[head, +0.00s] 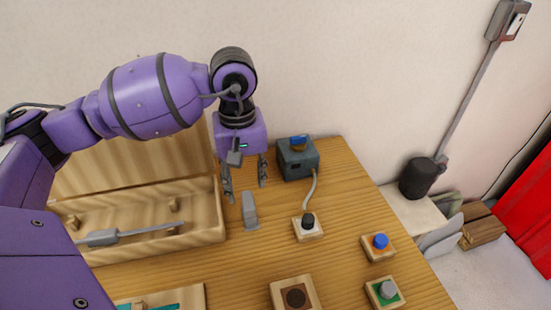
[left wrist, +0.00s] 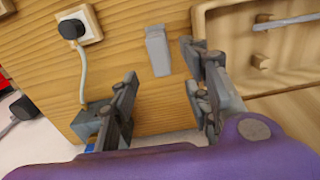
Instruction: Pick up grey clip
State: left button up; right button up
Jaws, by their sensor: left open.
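No contact with the clip shows. My right gripper is not in view.
The wooden tray (head: 224,225) holds a grey tool. A dark grey box (head: 298,158) with a cable stands right of my gripper.

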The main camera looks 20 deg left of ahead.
aim_at(248, 200)
pick_arm(q)
jog(key=f, duration=0.1)
jog(key=s+f, duration=0.1)
jog(key=f, duration=0.2)
jog(key=f+p, duration=0.1)
jog(key=f, duration=0.1)
jog(key=shift+w+d+f, duration=0.1)
jog(key=shift+w+f, duration=0.15)
jog(key=shift+w, duration=0.1)
jog(key=shift+f, duration=0.3)
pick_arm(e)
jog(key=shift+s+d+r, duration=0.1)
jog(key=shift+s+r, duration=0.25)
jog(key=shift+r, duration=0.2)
pick_arm(q)
jog(key=shift+c, duration=0.4)
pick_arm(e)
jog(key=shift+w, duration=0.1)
pick_arm(q)
jog(key=c, duration=0.6)
grip_shut()
